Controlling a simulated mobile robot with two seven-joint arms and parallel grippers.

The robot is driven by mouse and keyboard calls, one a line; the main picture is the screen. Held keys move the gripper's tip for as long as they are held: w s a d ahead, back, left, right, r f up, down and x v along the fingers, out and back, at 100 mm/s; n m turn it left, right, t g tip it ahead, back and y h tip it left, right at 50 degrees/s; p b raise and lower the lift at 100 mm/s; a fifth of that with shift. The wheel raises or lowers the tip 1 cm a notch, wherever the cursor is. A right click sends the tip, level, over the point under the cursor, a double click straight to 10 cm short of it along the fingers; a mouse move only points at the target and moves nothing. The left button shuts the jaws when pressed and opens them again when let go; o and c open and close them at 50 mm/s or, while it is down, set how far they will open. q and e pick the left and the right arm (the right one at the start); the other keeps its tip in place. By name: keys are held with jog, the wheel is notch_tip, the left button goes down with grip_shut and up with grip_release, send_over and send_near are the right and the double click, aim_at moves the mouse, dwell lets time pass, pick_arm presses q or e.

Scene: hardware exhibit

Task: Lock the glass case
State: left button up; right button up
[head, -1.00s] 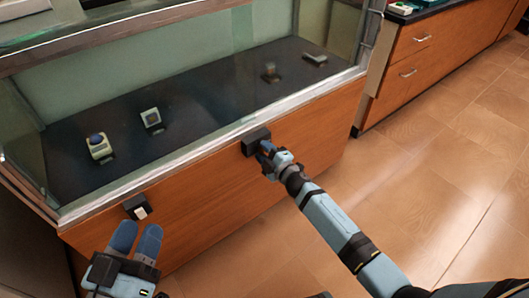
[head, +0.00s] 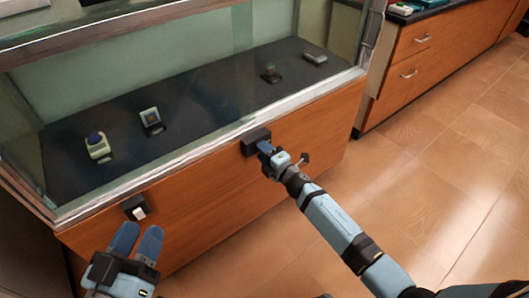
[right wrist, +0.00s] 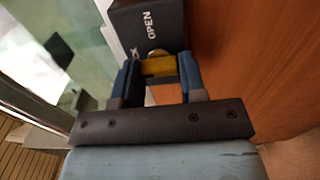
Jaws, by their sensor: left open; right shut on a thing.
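The glass case (head: 200,185) has a wooden front panel below its glass. A black lock box (head: 256,141) is mounted high on that panel; in the right wrist view the lock box (right wrist: 150,22) shows the word "OPEN" and part of another word. My right gripper (head: 270,150) is at the lock box. In the right wrist view my right gripper (right wrist: 160,75) is shut on a small brass-coloured piece (right wrist: 158,65), which meets a round metal part on the box. My left gripper (head: 138,238) is open and empty, below a second black box.
The second black box (head: 135,208), with a white piece on it, is on the panel at left. Several small exhibits sit on the dark floor inside the case. A wooden drawer cabinet (head: 410,75) stands at right. The tiled floor (head: 450,170) between is clear.

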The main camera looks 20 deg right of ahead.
jog(key=o, duration=0.9)
pick_arm(q)
jog(key=shift+s+f, duration=0.2)
jog(key=shift+f, duration=0.05)
jog(key=shift+t, duration=0.8)
jog(key=r+p, duration=0.2)
jog(key=r, duration=0.2)
jog(key=shift+a+r+p, duration=0.1)
jog(key=shift+a+p, duration=0.1)
jog(key=shift+p, duration=0.2)
pick_arm(e)
jog(key=v, duration=1.3)
jog(key=shift+s+d, duration=0.1)
jog(key=shift+s, duration=0.3)
pick_arm(q)
jog(key=shift+s+n, duration=0.1)
jog(key=shift+n, duration=0.2)
